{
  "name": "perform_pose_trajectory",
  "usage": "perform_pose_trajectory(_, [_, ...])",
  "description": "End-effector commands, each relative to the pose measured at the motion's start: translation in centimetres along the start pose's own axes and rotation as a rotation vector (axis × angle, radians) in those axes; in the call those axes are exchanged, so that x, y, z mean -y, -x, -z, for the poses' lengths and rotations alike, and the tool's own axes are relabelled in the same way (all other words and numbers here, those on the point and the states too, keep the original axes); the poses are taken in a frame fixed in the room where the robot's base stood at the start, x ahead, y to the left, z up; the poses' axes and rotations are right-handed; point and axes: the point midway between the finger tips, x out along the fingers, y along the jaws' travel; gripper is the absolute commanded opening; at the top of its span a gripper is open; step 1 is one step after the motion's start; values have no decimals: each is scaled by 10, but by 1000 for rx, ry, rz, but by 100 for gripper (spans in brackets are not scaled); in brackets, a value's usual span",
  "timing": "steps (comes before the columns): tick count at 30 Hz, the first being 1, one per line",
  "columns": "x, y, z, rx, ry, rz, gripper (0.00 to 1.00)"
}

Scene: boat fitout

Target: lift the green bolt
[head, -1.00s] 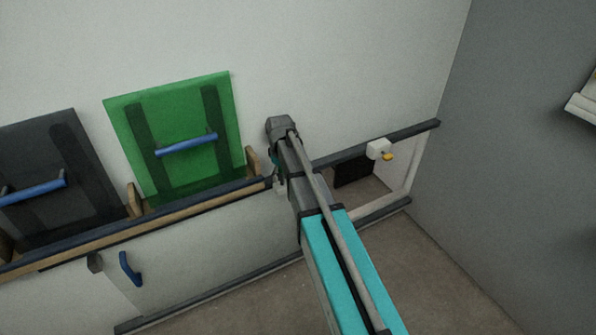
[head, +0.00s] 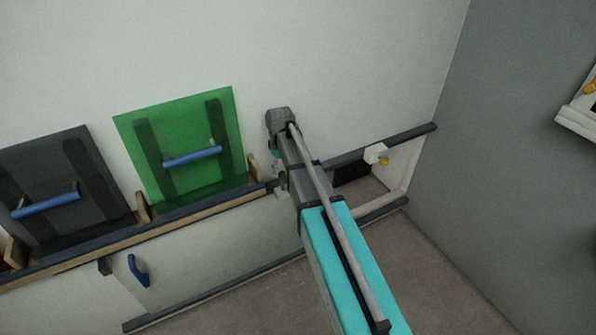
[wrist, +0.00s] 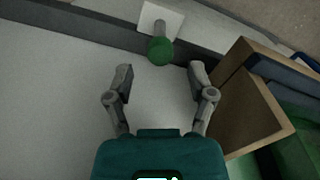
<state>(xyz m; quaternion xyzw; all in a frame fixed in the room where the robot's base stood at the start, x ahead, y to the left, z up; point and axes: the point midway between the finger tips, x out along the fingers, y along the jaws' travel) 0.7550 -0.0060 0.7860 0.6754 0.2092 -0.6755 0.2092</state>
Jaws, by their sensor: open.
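My gripper (wrist: 160,70) is open, with one finger on each side and the bolt head just beyond the gap between the fingertips. Nothing is held. In the head view my arm hides most of this spot, and the bolt is too small there to make out surely.
A green panel (head: 153,130) and a dark panel (head: 25,165), both with blue handles, stand in a wooden rack left of my arm. A wooden block (wrist: 240,95) is close to my right finger. A white block with a yellow knob (head: 384,161) is right of my arm.

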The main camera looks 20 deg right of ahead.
Motion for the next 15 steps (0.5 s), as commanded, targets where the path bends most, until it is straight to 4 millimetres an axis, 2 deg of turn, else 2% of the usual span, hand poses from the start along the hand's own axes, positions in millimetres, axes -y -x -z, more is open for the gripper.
perform_pose_trajectory(1, [0,9,0,0,0,0,71])
perform_pose_trajectory(15, [0,47,0,0,0,0,71])
